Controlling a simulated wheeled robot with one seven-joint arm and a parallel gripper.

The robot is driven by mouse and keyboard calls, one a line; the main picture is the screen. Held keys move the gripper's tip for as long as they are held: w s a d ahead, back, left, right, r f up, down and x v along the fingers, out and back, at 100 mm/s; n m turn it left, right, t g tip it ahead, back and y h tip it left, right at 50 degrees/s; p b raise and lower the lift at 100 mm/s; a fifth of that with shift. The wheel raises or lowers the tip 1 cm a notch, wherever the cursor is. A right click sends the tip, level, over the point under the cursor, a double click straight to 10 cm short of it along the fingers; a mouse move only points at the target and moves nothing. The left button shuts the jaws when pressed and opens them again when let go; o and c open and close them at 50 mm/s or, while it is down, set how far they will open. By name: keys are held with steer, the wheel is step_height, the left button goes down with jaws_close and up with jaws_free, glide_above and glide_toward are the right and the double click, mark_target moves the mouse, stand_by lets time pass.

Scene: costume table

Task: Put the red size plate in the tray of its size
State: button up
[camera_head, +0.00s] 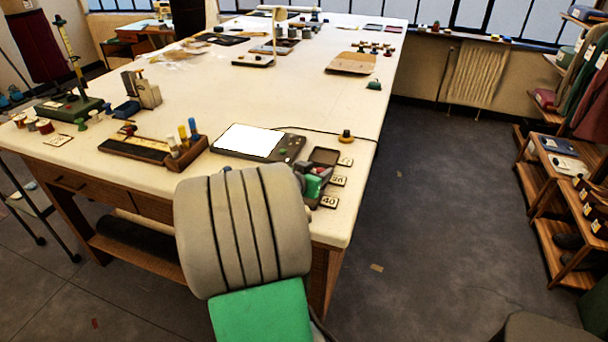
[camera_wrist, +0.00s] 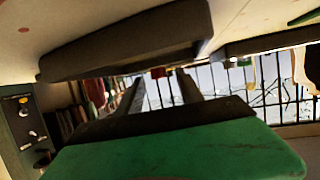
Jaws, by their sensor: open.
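In the head view a dark open tray (camera_head: 325,155) stands at the near right corner of the table, in a row beside number cards. The nearest card (camera_head: 329,201) reads 40; the other two are too small to read surely. A small reddish piece (camera_head: 322,170) shows by the row; I cannot tell whether it is the red size plate. My arm hides part of this corner.
A tablet-like device with a white screen (camera_head: 250,140) lies left of the trays. A wooden rack with small bottles (camera_head: 184,136) stands farther left. The floor (camera_head: 430,200) right of the table is mostly clear.

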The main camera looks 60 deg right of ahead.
steer(key=b+v, duration=0.2)
steer(key=v, duration=0.9)
steer(key=shift+w+a+r, duration=0.15)
steer(key=shift+a+r, duration=0.15)
steer(key=shift+r, duration=0.05)
steer(key=shift+a+r, duration=0.15)
